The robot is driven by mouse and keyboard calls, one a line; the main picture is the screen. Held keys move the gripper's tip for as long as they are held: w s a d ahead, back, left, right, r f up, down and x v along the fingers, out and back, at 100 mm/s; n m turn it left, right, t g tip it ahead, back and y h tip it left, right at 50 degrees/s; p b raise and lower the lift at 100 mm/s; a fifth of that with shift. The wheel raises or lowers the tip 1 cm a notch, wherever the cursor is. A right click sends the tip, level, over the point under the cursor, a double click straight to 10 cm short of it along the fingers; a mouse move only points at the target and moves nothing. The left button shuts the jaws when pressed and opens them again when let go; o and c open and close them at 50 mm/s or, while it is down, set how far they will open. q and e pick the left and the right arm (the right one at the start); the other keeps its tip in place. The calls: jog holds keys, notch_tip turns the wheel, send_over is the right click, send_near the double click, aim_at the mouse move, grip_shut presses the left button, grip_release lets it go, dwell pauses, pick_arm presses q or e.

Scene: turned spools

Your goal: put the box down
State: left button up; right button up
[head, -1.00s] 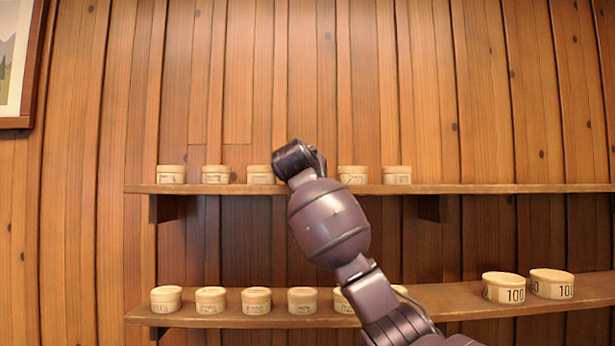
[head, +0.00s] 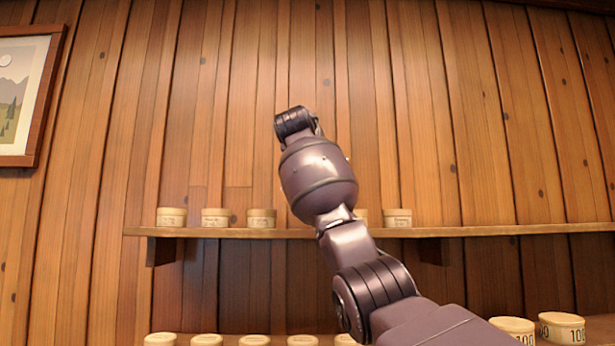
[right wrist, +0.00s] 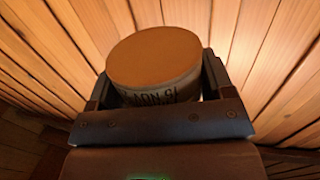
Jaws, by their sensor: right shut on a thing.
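A round pale box with a brown-orange lid (right wrist: 160,55) and dark lettering on its side shows in the right wrist view. My right gripper (right wrist: 158,82) is shut on it, with one finger on each side. Planks fill the view behind the box. In the head view my right arm reaches up in front of the upper shelf (head: 520,230), its visible end above the shelf board. The gripper and the held box are hidden beyond the arm there. My left gripper is not in view.
Small round boxes (head: 216,217) stand along the left half of the upper shelf; its right half is bare. More box tops (head: 254,340) show at the bottom edge, with two larger boxes (head: 562,328) at right. A framed picture (head: 28,95) hangs at left.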

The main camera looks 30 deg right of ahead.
jog(key=shift+r, duration=2.15)
jog(key=shift+r, duration=0.1)
